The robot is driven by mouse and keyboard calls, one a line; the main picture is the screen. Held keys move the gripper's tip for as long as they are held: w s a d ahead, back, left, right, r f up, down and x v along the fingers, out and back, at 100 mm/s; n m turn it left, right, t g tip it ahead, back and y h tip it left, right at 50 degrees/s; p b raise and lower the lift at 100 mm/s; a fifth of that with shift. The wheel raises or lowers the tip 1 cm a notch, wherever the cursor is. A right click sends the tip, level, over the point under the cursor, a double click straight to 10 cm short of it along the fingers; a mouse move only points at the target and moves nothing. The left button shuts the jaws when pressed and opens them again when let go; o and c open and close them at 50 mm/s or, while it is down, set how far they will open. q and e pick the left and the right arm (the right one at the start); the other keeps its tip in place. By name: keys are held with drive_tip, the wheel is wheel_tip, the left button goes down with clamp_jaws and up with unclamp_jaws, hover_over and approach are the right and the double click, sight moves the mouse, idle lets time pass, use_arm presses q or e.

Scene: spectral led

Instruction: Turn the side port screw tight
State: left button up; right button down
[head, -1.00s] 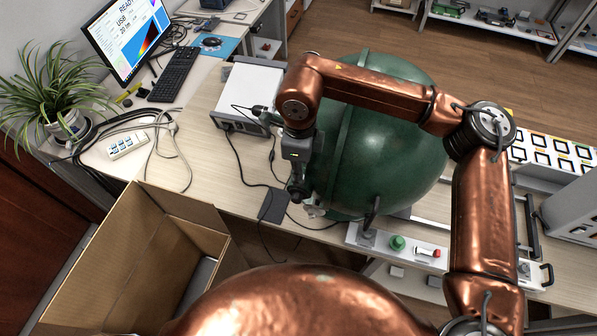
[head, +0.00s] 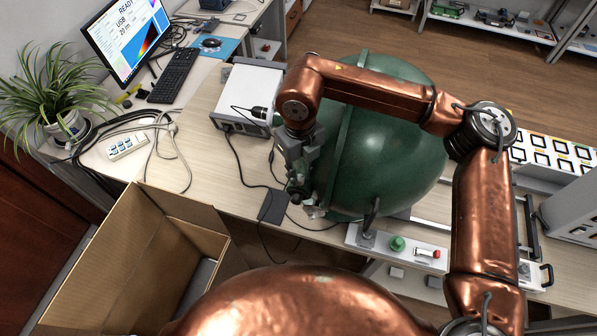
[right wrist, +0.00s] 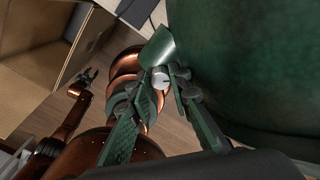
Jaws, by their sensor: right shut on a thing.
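A large green sphere (head: 395,150) stands on the bench under my right arm. In the right wrist view the side port screw (right wrist: 160,78) is a small silver knob with a dark mark, beside a short green port piece (right wrist: 158,48) at the sphere's side. My right gripper (right wrist: 156,92) has its fingers on both sides of the screw and is shut on it. In the head view the right gripper (head: 306,203) is at the sphere's lower left, and the screw is mostly hidden. My left gripper (right wrist: 88,74) shows small at the left in the right wrist view; its opening is unclear.
An open cardboard box (head: 150,240) stands at the lower left. A grey instrument (head: 250,95) with cables sits left of the sphere. A panel with a green button (head: 397,243) and a red-tipped switch (head: 430,253) lies below the sphere.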

idle(0.3)
drive_tip(key=c, duration=1.8)
unclamp_jaws()
drive_tip(key=shift+o, duration=0.2)
